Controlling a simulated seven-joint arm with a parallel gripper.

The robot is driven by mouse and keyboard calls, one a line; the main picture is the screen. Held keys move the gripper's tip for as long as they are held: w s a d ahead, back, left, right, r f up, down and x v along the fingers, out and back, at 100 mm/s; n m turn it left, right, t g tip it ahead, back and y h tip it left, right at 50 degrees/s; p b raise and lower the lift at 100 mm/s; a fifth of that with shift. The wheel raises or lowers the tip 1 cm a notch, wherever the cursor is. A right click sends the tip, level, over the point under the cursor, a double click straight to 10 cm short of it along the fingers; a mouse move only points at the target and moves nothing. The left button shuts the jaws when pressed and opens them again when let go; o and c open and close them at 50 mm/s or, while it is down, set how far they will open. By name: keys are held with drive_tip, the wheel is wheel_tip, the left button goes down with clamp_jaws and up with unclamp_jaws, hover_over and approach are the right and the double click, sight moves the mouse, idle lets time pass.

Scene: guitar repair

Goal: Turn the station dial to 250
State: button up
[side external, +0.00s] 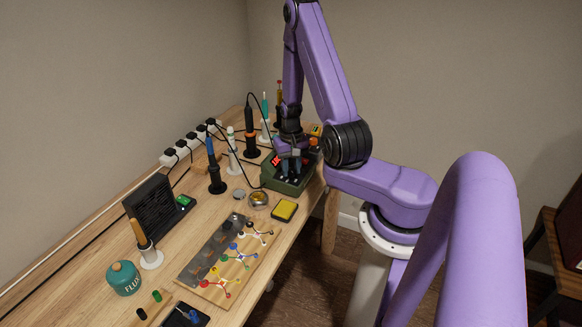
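The station is a dark green box (270,180) with a lit red display (276,160) at the right end of the workbench. The digits are too small to read. My gripper (290,176) points down at the top of the station, just right of the display. The dial cannot be made out; my fingers cover that part of the station. I cannot tell whether the fingers touch the dial or how far apart they are.
Several soldering irons in holders, one with an orange collar (250,138), stand behind and left of the station. A yellow sponge tray (285,210) and a round tin (258,199) are in front. A wiring board (208,283), black fan unit (150,215) and flux jar (123,278) are farther left.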

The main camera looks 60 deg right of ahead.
sight(291, 171)
drive_tip(key=shift+m, duration=0.3)
drive_tip(key=m, duration=0.9)
idle(0.3)
idle(0.3)
drive_tip(key=o, duration=1.1)
drive_tip(key=shift+c, duration=0.2)
drive_tip(key=shift+r, duration=0.1)
wheel_tip(291, 171, up, 17)
drive_tip(key=shift+r, duration=0.15)
